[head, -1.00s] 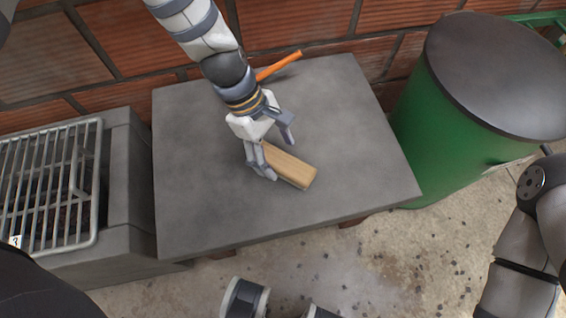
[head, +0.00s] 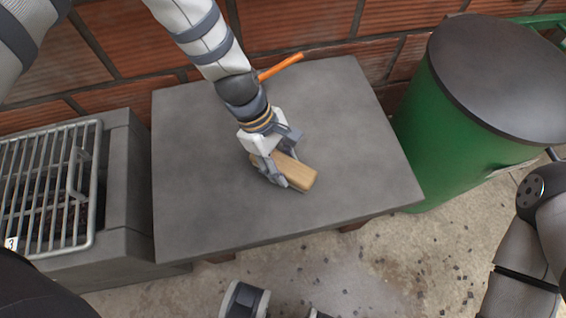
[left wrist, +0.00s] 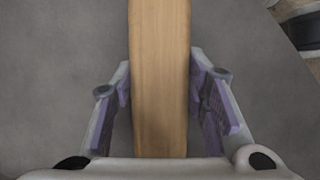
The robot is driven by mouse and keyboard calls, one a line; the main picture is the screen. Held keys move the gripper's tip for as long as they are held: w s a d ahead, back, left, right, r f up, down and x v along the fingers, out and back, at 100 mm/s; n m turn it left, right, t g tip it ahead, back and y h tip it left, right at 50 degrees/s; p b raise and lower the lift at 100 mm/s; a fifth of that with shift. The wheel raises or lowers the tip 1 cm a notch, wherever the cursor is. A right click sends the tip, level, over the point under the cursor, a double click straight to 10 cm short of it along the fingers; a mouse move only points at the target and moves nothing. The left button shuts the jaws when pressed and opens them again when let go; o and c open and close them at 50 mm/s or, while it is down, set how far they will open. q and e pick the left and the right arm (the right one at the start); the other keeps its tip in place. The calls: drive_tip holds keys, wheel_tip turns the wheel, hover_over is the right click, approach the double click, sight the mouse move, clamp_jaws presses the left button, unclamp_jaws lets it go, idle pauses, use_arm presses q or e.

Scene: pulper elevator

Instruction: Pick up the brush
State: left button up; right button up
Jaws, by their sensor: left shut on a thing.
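The brush (head: 302,178) is a light wooden block on the grey table, lying at a slant near the table's middle. Its wooden top also fills the middle of the left wrist view (left wrist: 160,50). My left gripper (head: 284,170) is over it from above, shut on it, with one finger on each long side. The fingers hide part of the block, and its underside is hidden. It still seems to be at table height.
The grey table (head: 200,190) is mostly bare. An orange stick (head: 281,66) is at its back edge, partly behind my left arm. A grill with a metal grate (head: 45,185) stands at the left. A green barrel with a dark lid (head: 500,75) stands at the right.

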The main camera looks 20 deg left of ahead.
sight(289, 170)
use_arm(q)
drive_tip(key=shift+w+r, duration=0.1)
drive_tip(key=shift+r, duration=0.35)
drive_tip(key=r, duration=0.1)
drive_tip(key=r+p, duration=0.1)
drive_tip(key=r, duration=0.1)
drive_tip(key=shift+s+d+r, duration=0.1)
drive_tip(key=shift+s+r, duration=0.15)
drive_tip(key=shift+s, duration=0.15)
drive_tip(key=s+d+r+p, duration=0.2)
drive_tip(key=s+r, duration=0.6)
drive_tip(key=s, duration=0.5)
drive_tip(key=shift+d+r+p, duration=0.3)
drive_tip(key=shift+d+p, duration=0.1)
drive_tip(key=shift+d, duration=0.45)
use_arm(e)
drive_tip(key=w+r, duration=0.1)
drive_tip(key=r, duration=0.2)
drive_tip(key=shift+w+r+t, duration=0.1)
drive_tip(key=shift+w+t, duration=0.2)
drive_tip(key=shift+w, duration=0.1)
